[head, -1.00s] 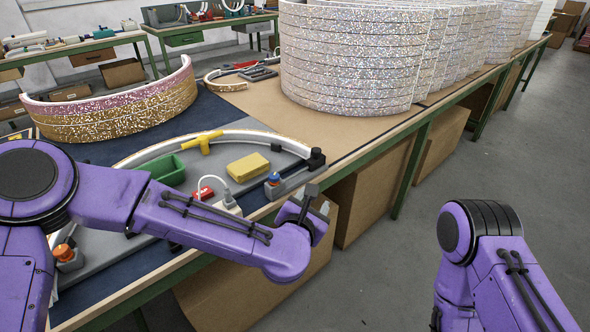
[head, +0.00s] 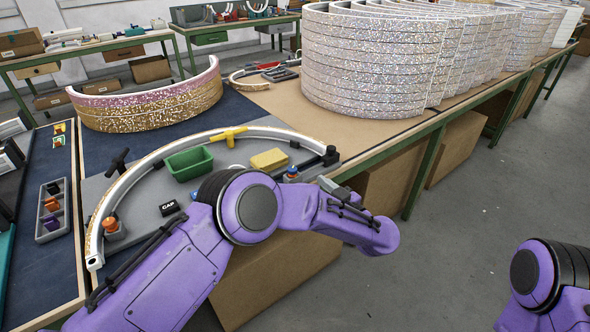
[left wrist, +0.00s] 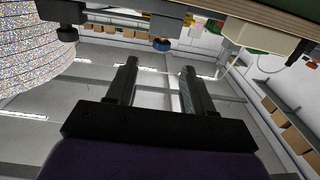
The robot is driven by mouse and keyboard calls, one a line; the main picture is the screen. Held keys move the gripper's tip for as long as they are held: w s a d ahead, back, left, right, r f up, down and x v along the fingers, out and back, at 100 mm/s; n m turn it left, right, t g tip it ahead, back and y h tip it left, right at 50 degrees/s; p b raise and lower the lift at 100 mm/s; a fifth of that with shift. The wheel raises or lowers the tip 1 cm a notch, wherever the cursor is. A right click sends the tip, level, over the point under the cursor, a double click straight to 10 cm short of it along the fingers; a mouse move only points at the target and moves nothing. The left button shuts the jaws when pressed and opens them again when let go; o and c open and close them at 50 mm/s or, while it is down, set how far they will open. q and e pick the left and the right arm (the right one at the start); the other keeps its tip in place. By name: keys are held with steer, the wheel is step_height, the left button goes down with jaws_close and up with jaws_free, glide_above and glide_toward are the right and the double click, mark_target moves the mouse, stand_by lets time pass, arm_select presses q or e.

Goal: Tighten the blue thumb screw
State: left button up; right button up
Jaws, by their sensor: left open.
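The blue thumb screw (head: 291,172) stands on a small grey block at the right part of the grey fixture board (head: 142,190). It also shows in the left wrist view (left wrist: 161,45), upside down, beyond the fingertips and roughly in line with the gap between them. My left gripper (head: 328,184) is a little to the right of the screw in the head view, apart from it. Its two fingers (left wrist: 158,75) are spread with nothing between them. My right arm shows at the bottom right, but its gripper is out of view.
A white curved strip (head: 140,175) arcs over the board. Near it are a green bin (head: 189,164), a yellow block (head: 269,159), a yellow T-handle (head: 229,135), a black clamp (head: 329,155) and an orange knob (head: 110,224). Tall glitter arcs (head: 370,65) stand behind right.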

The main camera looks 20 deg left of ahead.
mark_target(295, 172)
arm_select(q)
steer(key=p+x, duration=0.1)
steer(key=x, duration=0.9)
steer(key=shift+a, duration=0.1)
jaws_close()
steer(key=shift+a, duration=0.3)
steer(key=shift+d, duration=0.2)
